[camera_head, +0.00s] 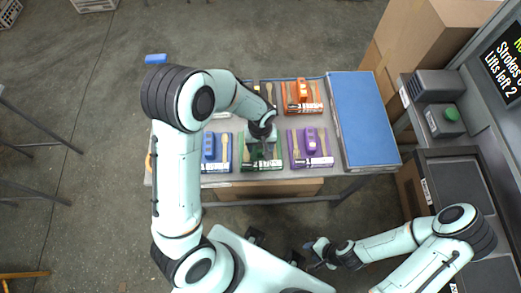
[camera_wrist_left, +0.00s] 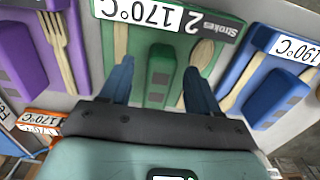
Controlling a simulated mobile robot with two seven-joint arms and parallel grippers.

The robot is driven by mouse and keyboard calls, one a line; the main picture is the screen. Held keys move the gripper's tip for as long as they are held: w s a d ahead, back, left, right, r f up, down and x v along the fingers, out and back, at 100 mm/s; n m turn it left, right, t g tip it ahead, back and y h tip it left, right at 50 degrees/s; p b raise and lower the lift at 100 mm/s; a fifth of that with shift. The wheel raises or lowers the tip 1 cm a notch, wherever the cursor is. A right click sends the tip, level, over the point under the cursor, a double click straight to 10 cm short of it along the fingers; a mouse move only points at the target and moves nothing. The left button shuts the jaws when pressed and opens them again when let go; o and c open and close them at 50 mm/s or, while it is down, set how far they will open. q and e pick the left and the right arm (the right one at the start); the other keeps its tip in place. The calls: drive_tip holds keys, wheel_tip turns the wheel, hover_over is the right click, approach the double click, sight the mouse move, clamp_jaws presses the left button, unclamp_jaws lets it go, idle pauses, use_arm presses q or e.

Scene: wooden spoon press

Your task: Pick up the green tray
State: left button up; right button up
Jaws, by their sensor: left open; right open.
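The green tray (camera_head: 262,164) sits in the front row on the grey table, between a blue tray and a purple tray. In the left wrist view the green tray (camera_wrist_left: 145,42) has a raised green block (camera_wrist_left: 160,72) and a label reading 170°C and Strokes 2. A wooden fork and a wooden spoon flank the block. My left gripper (camera_head: 264,146) is over the green tray and partly hides it. In the wrist view its open fingers (camera_wrist_left: 160,84) are on either side of the block, with no grip on it. My right gripper (camera_head: 311,254) is open and empty, in front of the table.
A blue tray (camera_head: 222,165) and a purple tray (camera_head: 323,159) stand close on either side. An orange tray (camera_head: 312,106) is behind. A flat blue surface (camera_head: 361,118) covers the table's right end. Dark machinery with a green button (camera_head: 451,114) stands at the right.

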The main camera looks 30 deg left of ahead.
use_arm(q)
drive_tip(key=shift+f, duration=0.45)
clamp_jaws()
drive_tip(key=shift+r, duration=0.15)
